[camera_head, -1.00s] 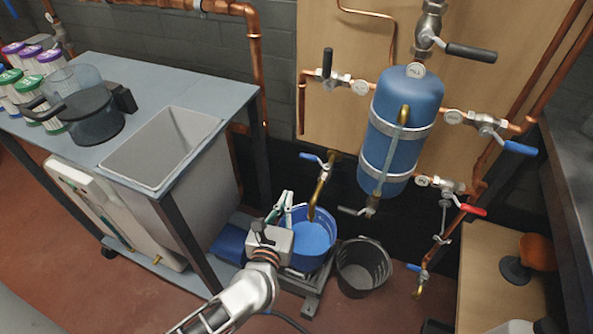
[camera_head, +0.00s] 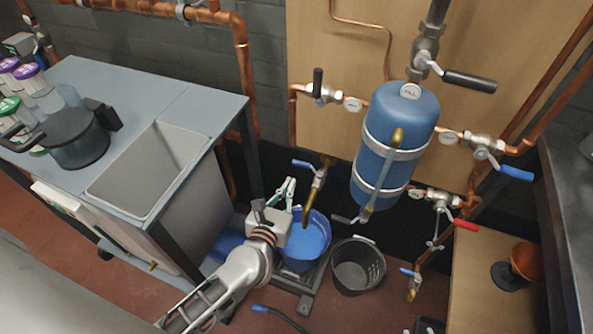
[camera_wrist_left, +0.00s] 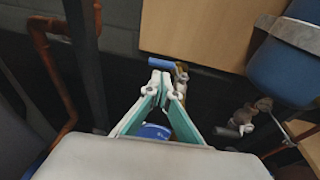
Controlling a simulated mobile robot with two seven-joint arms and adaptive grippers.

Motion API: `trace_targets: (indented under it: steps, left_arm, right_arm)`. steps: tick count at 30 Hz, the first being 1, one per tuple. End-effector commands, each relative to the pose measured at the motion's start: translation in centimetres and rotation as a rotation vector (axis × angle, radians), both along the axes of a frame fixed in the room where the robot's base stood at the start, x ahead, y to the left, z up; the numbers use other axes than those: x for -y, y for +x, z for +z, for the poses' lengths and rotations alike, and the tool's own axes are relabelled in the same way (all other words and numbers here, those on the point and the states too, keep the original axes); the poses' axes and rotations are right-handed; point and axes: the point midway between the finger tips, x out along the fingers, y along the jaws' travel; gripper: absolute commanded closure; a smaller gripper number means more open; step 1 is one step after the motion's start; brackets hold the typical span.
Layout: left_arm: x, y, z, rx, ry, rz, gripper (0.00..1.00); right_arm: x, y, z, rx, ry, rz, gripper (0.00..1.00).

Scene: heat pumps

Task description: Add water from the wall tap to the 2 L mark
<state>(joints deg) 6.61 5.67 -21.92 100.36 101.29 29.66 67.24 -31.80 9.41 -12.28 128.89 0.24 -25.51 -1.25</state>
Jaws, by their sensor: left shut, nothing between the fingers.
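The wall tap has a blue lever (camera_head: 302,164) and a brass spout (camera_head: 309,205) pointing down over a blue bucket (camera_head: 321,222). The bucket's inside shows a lighter blue surface; I cannot read any marks or tell the water level. My left gripper (camera_head: 290,183) is shut and empty, just below and left of the blue lever. In the left wrist view its teal fingers meet at the tips (camera_wrist_left: 161,82), close to the blue lever (camera_wrist_left: 166,63), with part of the bucket (camera_wrist_left: 154,131) seen between them. I cannot tell whether they touch the lever. My right gripper is not in view.
The bucket stands on a low platform (camera_head: 306,303). A black bucket (camera_head: 358,267) is to its right. A blue tank (camera_head: 396,130) with several valves hangs on the wooden board behind. A bench with a grey sink (camera_head: 150,170) is at left.

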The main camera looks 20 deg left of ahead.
Motion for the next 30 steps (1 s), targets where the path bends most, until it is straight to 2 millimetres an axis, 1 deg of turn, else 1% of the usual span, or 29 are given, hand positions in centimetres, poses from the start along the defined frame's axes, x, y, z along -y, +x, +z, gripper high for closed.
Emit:
trace_targets:
  steps: [1,3,6,10,14,18,26,30]
  left_arm:
    - [0.0,1.1,-0.4,-0.001,0.000,0.001,1.00]
    - [-0.1,2.3,-0.6,-0.001,0.001,0.000,1.00]
    - [-0.1,3.9,-1.0,-0.003,0.000,-0.001,1.00]
    - [-0.1,5.4,-1.3,-0.002,0.000,0.000,1.00]
    - [-0.2,6.2,-1.4,-0.002,0.000,0.000,1.00]
    - [-0.2,6.5,-1.3,-0.001,0.000,0.000,1.00]
    - [-0.2,6.6,-1.3,0.000,0.000,0.000,1.00]
    - [-0.5,7.6,-1.3,0.002,0.001,0.000,1.00]
  right_arm:
    - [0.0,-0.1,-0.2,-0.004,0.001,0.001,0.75]
    - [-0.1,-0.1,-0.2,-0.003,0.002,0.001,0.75]
    - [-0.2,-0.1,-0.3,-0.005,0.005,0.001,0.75]
    - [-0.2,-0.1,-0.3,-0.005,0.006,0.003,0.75]
    - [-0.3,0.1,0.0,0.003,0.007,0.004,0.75]
    - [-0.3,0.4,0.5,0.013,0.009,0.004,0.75]
    - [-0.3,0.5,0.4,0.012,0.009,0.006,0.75]
    - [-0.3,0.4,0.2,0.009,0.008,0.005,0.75]
